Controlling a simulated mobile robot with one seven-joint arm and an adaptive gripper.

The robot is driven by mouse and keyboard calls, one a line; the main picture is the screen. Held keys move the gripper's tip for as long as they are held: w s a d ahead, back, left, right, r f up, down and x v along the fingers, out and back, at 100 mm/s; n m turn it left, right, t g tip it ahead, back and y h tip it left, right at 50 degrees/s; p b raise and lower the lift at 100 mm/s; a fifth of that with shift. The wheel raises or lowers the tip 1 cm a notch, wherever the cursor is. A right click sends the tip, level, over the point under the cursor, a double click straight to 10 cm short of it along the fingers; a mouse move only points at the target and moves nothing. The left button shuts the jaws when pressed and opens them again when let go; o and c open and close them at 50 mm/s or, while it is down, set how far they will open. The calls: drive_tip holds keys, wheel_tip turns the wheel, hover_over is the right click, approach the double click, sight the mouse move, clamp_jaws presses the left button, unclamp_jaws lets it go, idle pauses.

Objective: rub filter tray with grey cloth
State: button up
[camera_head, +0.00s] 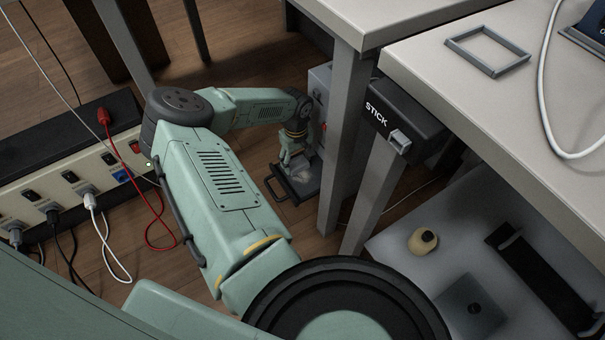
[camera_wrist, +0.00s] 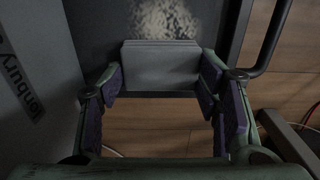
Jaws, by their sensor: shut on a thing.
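The filter tray (camera_head: 299,192) is a dark, shallow tray pulled out low from a grey unit, with a bar handle on its left in the head view. In the wrist view the dark tray surface (camera_wrist: 100,28) carries a pale speckled patch of dust (camera_wrist: 165,18). My gripper (camera_head: 296,158) reaches down over the tray. In the wrist view its purple-padded fingers are closed on the grey cloth (camera_wrist: 160,66), which looks like a folded flat block. The cloth lies at the near edge of the dusty patch; I cannot tell whether it touches the tray.
A table leg (camera_head: 345,140) stands just right of the tray. A black box marked STICK (camera_head: 405,125) hangs under the right table (camera_head: 500,95). A power strip (camera_head: 65,185) with plugs and a red cable (camera_head: 130,165) lie to the left. Bare wooden floor (camera_head: 235,165) surrounds the tray's front.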

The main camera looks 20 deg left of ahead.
sight(302, 173)
drive_tip(key=s+d+p, duration=0.2)
drive_tip(key=d, duration=0.1)
drive_tip(key=shift+s+d+p, duration=0.1)
drive_tip(key=shift+s+p, duration=0.1)
drive_tip(key=shift+p, duration=0.1)
drive_tip(key=shift+s+d+f, duration=0.1)
drive_tip(key=shift+s+d, duration=0.1)
drive_tip(key=shift+d, duration=0.05)
drive_tip(key=shift+s+d+p, duration=0.25)
drive_tip(key=shift+d+p, duration=0.1)
drive_tip(key=shift+p, duration=0.1)
drive_tip(key=shift+s+d, duration=0.25)
drive_tip(key=shift+w+a+b, duration=0.45)
drive_tip(key=shift+w+a, duration=0.55)
drive_tip(key=shift+a, duration=0.2)
drive_tip(key=shift+w+a, duration=0.45)
drive_tip(key=shift+a, duration=0.15)
